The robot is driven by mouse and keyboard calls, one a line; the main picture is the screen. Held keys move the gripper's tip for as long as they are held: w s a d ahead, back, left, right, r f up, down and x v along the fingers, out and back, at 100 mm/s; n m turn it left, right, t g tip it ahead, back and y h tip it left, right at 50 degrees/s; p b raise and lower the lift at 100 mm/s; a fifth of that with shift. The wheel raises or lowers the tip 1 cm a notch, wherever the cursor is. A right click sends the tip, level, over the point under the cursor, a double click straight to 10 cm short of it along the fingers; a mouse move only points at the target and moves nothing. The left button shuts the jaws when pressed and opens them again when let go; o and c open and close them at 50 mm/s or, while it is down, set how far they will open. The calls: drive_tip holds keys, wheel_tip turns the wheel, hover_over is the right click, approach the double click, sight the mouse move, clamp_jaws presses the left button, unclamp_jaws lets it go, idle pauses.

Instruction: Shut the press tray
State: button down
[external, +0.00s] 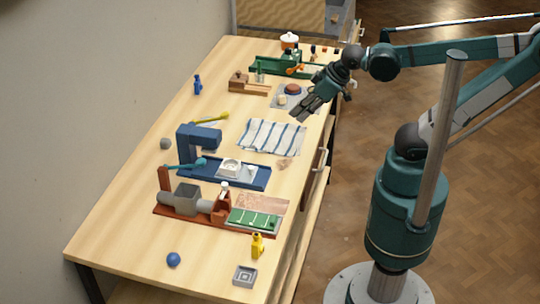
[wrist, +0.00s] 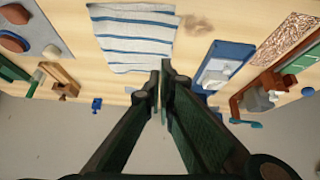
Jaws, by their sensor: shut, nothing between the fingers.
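A blue press-like frame (external: 192,144) with a teal lever (external: 188,163) stands mid-table in the external view. A long blue tray (external: 254,179) extends to the right from under it, with a white block (external: 230,167) on a pale plate. In the wrist view the blue tray (wrist: 239,52) is right of the fingers; the press frame is hard to make out there. My gripper (external: 298,119) is shut and empty, above the table beyond the striped towel. Its fingertips also show in the wrist view (wrist: 161,82), apart from the tray.
The striped towel (external: 272,137) lies flat between my gripper and the tray. A rust-red machine (external: 172,211) with a green board (external: 254,219) stands in front of the press. A wooden block tool (external: 249,87) and green machine (external: 263,70) stand behind. The table's right edge is close.

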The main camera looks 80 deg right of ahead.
drive_tip(key=s+a+f+n+h+p, duration=0.1)
drive_tip(key=a+f+n+h+p, duration=0.1)
drive_tip(key=a+n, duration=1.1)
drive_tip(key=a+f+n+h+p, duration=0.2)
drive_tip(key=a+n+p, duration=0.3)
drive_tip(key=a+n, duration=0.8)
drive_tip(key=shift+s+f+n+t, duration=0.3)
drive_tip(key=shift+s+n, duration=0.05)
drive_tip(key=shift+n, duration=1.55)
drive_tip(key=b, duration=0.2)
approach(254, 177)
drive_tip(key=f, duration=0.3)
drive_tip(key=shift+s+a+f, duration=0.15)
drive_tip(key=shift+s+f, duration=0.05)
drive_tip(key=shift+s, duration=0.15)
drive_tip(key=shift+w+d+f, duration=0.1)
drive_tip(key=shift+w+d, duration=0.2)
drive_tip(key=shift+w, duration=0.3)
drive_tip(key=shift+w+d, duration=0.3)
drive_tip(key=shift+w, duration=0.3)
drive_tip(key=shift+w+d+f, duration=0.1)
drive_tip(key=shift+w+d, duration=0.25)
drive_tip(key=shift+w, duration=0.25)
